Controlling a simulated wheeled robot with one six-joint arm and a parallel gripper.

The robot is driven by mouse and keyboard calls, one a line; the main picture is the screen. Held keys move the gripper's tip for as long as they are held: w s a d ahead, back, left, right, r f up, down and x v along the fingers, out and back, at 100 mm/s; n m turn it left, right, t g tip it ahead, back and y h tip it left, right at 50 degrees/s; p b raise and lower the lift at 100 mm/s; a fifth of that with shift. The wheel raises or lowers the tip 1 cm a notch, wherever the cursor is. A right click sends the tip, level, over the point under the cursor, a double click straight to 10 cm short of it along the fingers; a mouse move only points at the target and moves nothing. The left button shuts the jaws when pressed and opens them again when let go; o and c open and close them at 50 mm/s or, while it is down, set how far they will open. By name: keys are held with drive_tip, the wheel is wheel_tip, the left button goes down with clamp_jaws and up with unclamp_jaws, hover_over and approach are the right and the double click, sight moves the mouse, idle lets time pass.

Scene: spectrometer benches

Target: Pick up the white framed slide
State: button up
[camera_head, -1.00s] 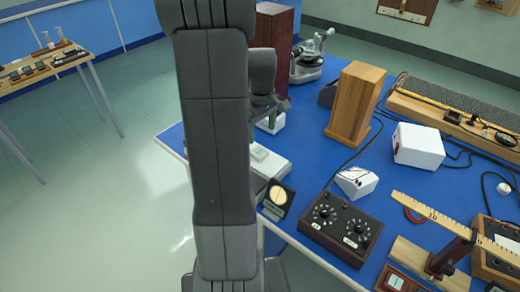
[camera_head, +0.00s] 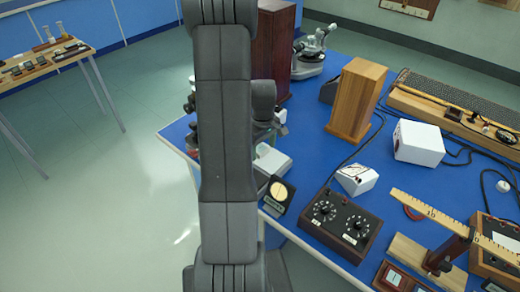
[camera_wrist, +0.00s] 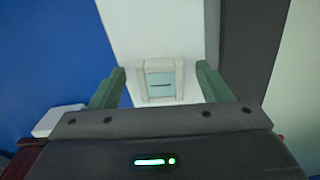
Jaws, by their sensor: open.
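The white framed slide (camera_wrist: 143,82) lies on a white surface in the wrist view, with a pale blue-green middle and a short dark mark. My gripper (camera_wrist: 161,73) is open, with one green finger to the left of the slide and one to the right. Both fingers look clear of its frame; the height gap is hard to judge. The white base (camera_head: 274,166) shows there just right of my arm.
The blue bench holds a round-dial meter (camera_head: 277,194), a black two-dial box (camera_head: 340,226), a small white meter (camera_head: 356,179) and a wooden block (camera_head: 356,100). A dark wooden box (camera_head: 275,50) stands behind my arm. In the wrist view, a white object (camera_wrist: 60,121) lies left of my gripper.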

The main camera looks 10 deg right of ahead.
drive_tip(key=c, duration=1.1)
drive_tip(key=shift+r, duration=0.15)
